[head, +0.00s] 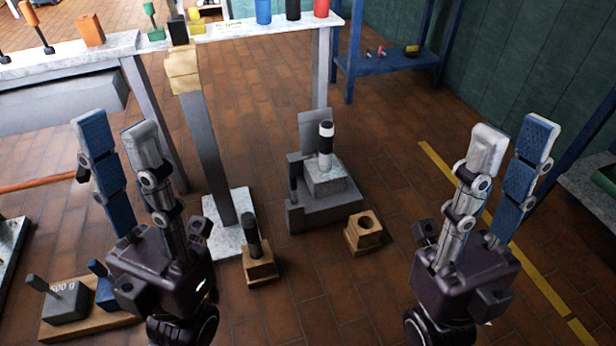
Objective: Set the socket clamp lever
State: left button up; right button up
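A grey stepped block (322,210) stands on the floor at the centre, with a socket block (324,178) on top. A black-and-white post (326,146) stands upright in the socket block, and a grey plate rises behind it. A small dark upright piece (293,178) at the block's left side may be the clamp lever; I cannot tell for sure. My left gripper (116,128) is open and empty, pointing up, well left of the block. My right gripper (514,138) is open and empty, pointing up, well right of it. Neither touches anything.
A wooden block with a dark peg (259,262) and a wooden block with a hole (364,232) stand in front. A tall grey post (207,150) on a pale base is left of centre. A weight (64,300) sits at lower left. A bench (270,30) crosses behind.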

aim_at(293, 182)
jog(key=l+z, duration=0.1)
jog(key=z, duration=0.35)
jog(key=i+z, duration=0.1)
jog(key=z, duration=0.8)
jog(key=i+l+z, duration=0.1)
jog(key=z, duration=0.3)
jog(key=i+u, duration=0.15)
jog(key=i, duration=0.4)
jog(key=i+l+u, duration=0.2)
jog(key=i, duration=0.3)
jog(key=i+l+u, duration=0.15)
jog(key=i, duration=0.4)
jog(key=i+j+u, duration=0.3)
jog(key=i+u, duration=0.15)
jog(key=i, duration=0.15)
jog(key=i+j+u, duration=0.1)
jog(key=i+u, duration=0.35)
jog(key=i+l+u, duration=0.2)
jog(key=i+u, duration=0.25)
jog(key=i, duration=0.25)
jog(key=i+l+u, duration=0.15)
jog(key=i+u, duration=0.35)
jog(key=i+l+u, duration=0.45)
jog(key=u, duration=0.5)
jog(key=j+u, duration=0.1)
jog(key=u, duration=0.9)
jog(key=i+u, duration=0.1)
jog(key=u, duration=1.35)
jog(key=i, duration=0.45)
